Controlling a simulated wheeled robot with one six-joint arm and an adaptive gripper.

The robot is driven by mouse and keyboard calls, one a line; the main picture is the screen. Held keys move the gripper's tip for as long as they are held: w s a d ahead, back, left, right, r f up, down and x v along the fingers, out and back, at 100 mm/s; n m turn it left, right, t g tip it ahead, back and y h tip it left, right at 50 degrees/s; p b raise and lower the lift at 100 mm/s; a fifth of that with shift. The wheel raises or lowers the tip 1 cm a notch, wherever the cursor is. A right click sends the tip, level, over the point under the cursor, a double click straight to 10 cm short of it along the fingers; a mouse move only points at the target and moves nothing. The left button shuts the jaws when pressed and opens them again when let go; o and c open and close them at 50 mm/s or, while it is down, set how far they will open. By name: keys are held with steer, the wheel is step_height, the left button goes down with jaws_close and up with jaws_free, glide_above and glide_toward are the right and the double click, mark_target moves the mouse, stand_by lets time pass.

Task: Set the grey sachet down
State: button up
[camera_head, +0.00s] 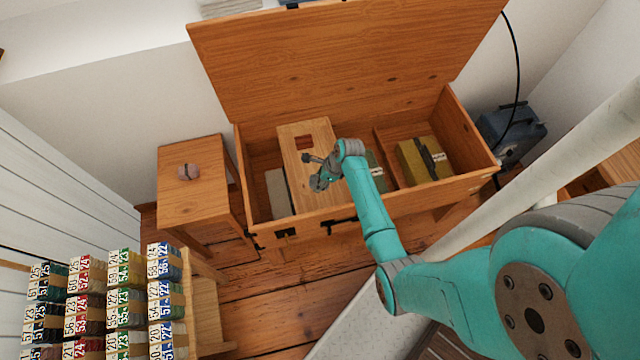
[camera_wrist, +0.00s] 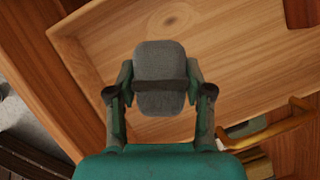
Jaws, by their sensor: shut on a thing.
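The grey sachet (camera_wrist: 160,58) is a rounded, cushion-like grey piece with a dark band across it in the wrist view. My gripper (camera_wrist: 160,92) is shut on it, one finger at each side. In the head view my gripper (camera_head: 316,172) is over the open wooden chest (camera_head: 352,216), above a pale wooden tray or panel (camera_head: 292,140) in its left part. The wrist view shows pale wood (camera_wrist: 235,50) behind the sachet. The sachet cannot be made out clearly in the head view, and its gap to the wood is unclear.
A yellow-green box (camera_head: 415,165) lies in the chest's right part. The raised lid (camera_head: 340,60) stands behind. Numbered bundles (camera_head: 105,300) are at front left; a blue case (camera_head: 520,130) is right.

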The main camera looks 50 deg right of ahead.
steer(key=shift+f, duration=2.9)
steer(key=shift+f, duration=0.1)
steer(key=o, duration=1.1)
steer(key=shift+o, duration=0.2)
steer(key=v, duration=1.2)
steer(key=shift+s, duration=0.1)
